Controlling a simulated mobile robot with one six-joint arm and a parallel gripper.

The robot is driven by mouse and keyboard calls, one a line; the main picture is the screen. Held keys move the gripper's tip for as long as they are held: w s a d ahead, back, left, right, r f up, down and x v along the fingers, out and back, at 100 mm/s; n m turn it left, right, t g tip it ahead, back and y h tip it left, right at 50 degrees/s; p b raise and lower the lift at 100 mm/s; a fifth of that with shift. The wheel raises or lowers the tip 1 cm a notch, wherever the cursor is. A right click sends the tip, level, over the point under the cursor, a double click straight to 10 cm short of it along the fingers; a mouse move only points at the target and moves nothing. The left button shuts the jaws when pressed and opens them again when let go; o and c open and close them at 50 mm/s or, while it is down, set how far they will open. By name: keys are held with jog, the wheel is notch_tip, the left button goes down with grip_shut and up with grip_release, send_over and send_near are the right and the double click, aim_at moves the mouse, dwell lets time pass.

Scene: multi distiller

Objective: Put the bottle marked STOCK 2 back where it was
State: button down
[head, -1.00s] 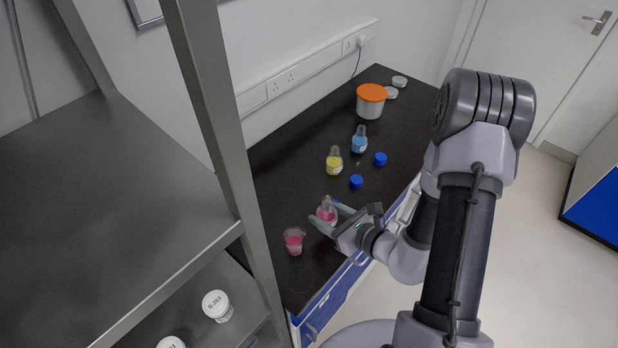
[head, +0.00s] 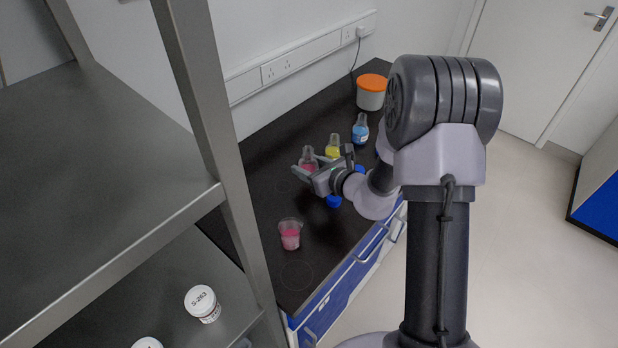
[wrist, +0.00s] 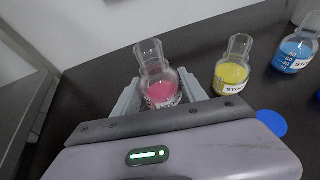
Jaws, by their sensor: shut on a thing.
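My gripper (head: 310,166) is shut on a small clear bottle with pink liquid (wrist: 160,92), which also shows in the head view (head: 308,155). The bottle stands about upright between the fingers, and its label is mostly hidden, so its number cannot be read. A yellow bottle (wrist: 231,72) stands just to its right, marked STOC with the rest unreadable. A blue bottle (wrist: 294,52) stands further right, its label partly cut off. I cannot tell whether the pink bottle touches the bench.
A beaker of pink liquid (head: 290,236) stands on the black bench (head: 262,200) nearer me. A blue cap (head: 333,201) lies below my gripper. A white tub with an orange lid (head: 371,92) stands at the back. A steel shelf (head: 90,170) rises at left.

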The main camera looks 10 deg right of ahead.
notch_tip(320, 180, down, 4)
jog(key=shift+s+r+b, duration=0.1)
jog(key=shift+b, duration=0.6)
jog(key=shift+r, duration=0.25)
jog(key=shift+f, duration=0.1)
jog(key=c, duration=0.6)
grip_release()
jog(key=shift+f, duration=0.1)
jog(key=shift+c, duration=0.2)
